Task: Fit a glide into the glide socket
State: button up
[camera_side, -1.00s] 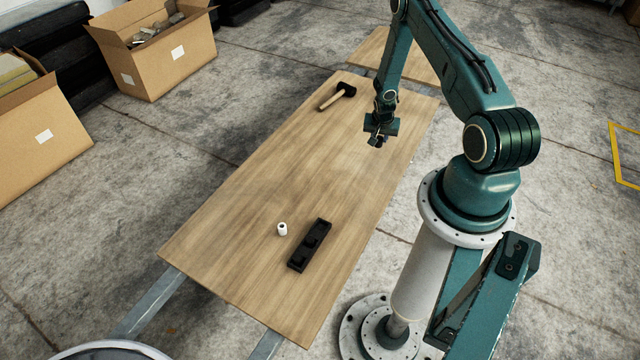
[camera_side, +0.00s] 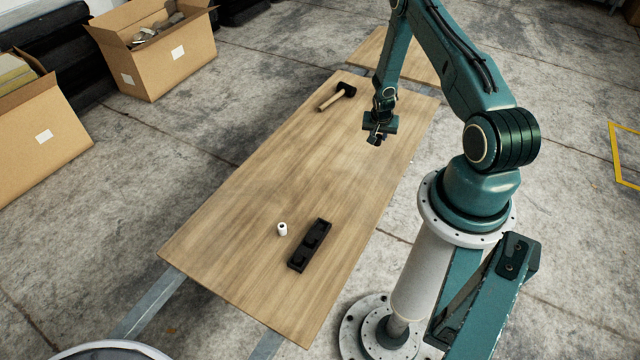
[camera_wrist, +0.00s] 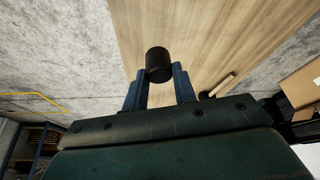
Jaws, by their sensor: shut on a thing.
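My gripper (camera_side: 377,136) hangs above the far right part of the wooden table. In the wrist view my gripper (camera_wrist: 160,83) is shut on a dark round piece, apparently the glide (camera_wrist: 158,62), which stands out between the fingertips. In the side view this piece is too small to make out clearly. A small white cylinder with a dark opening on top, apparently the glide socket (camera_side: 282,230), stands upright near the table's front. It is well apart from my gripper. Beside it lies a black holder (camera_side: 300,262) with a row of recesses; their contents are hard to tell.
A mallet (camera_side: 329,102) with a black head lies at the far end of the wooden table (camera_side: 240,230); it also shows in the wrist view (camera_wrist: 222,86). Cardboard boxes (camera_side: 165,60) stand on the floor at left. The middle of the table is clear.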

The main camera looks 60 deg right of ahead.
jog(key=w+a+n+t, duration=0.1)
jog(key=w+a+n, duration=0.1)
jog(key=a, duration=0.7)
jog(key=w+a+n+y, duration=0.1)
jog(key=w+a+n, duration=0.1)
jog(key=a, duration=0.8)
jog(key=w+a+r+n+t+y, duration=0.1)
jog(key=a+n, duration=0.3)
jog(key=a, duration=0.5)
jog(key=shift+w+a+n+t, duration=0.25)
jog(key=shift+w+n+t, duration=0.05)
jog(key=shift+w, duration=0.1)
send_over(320, 226)
jog(key=s, duration=0.1)
jog(key=f, duration=1.6)
jog(key=shift+a, duration=0.35)
jog(key=shift+f, duration=1.9)
jog(key=shift+s+f, duration=0.1)
jog(key=shift+f, duration=0.3)
jog(key=o, duration=0.9)
jog(key=shift+f, duration=0.1)
jog(key=shift+c, duration=0.2)
